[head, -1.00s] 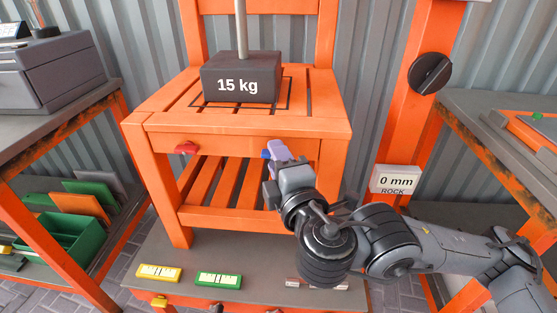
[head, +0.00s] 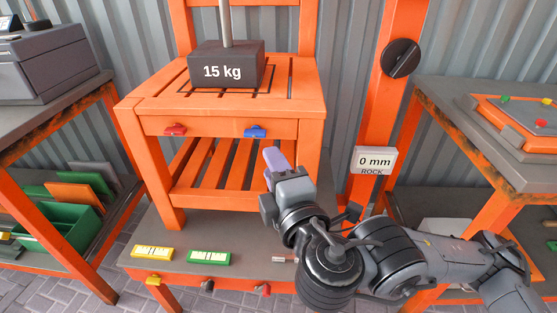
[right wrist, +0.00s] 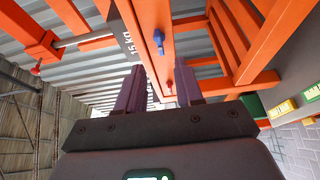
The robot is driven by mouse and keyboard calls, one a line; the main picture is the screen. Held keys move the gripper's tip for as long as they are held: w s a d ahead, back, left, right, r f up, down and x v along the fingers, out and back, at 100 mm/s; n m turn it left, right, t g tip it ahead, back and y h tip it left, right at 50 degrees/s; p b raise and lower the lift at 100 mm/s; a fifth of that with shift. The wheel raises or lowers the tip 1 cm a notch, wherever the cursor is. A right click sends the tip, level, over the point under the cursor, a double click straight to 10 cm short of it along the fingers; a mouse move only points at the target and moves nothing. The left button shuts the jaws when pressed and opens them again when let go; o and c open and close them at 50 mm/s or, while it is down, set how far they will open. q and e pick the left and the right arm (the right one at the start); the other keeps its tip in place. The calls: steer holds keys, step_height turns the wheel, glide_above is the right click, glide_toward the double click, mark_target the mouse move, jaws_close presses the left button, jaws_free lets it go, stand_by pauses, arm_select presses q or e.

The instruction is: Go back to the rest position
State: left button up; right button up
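My right gripper (head: 277,160) is in front of the orange wooden stool (head: 222,125), lower than the blue knob (head: 255,131) and apart from it. In the right wrist view its two purple fingers (right wrist: 159,88) stand apart with nothing held between them. The blue knob (right wrist: 158,40) and the red knob (right wrist: 169,84) also show there, beyond the fingers. The red knob (head: 174,130) is on the left of the stool's front rail. A dark 15 kg weight (head: 232,72) with a rod rests on the stool's seat. My left gripper is not in view.
Benches flank both sides, with a green bin (head: 62,232) at left.

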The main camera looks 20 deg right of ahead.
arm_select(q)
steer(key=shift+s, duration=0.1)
arm_select(e)
steer(key=shift+s+r, duration=0.1)
steer(key=shift+s, duration=0.45)
steer(key=s+a+f+m+g+y+p, duration=0.15)
steer(key=s+f+g+p, duration=0.3)
steer(key=p, duration=0.65)
steer(key=s+a+f+m+g+y+p, duration=0.1)
steer(key=s+a+f+m+g+p, duration=0.25)
steer(key=p, duration=0.75)
steer(key=s+d+r+m+g+h+p, duration=0.1)
steer(key=s+d+m+g+p, duration=0.2)
steer(key=s+d+m+p, duration=0.35)
steer(key=s+d+m+g+p, duration=0.3)
steer(key=s+d+p, duration=0.2)
steer(key=s+p, duration=0.4)
arm_select(q)
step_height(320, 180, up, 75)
steer(key=p, duration=3.7)
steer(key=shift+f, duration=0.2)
arm_select(e)
step_height(320, 180, up, 38)
steer(key=m, duration=0.1)
steer(key=shift+s+d+r, duration=0.2)
steer(key=shift+s+d, duration=0.2)
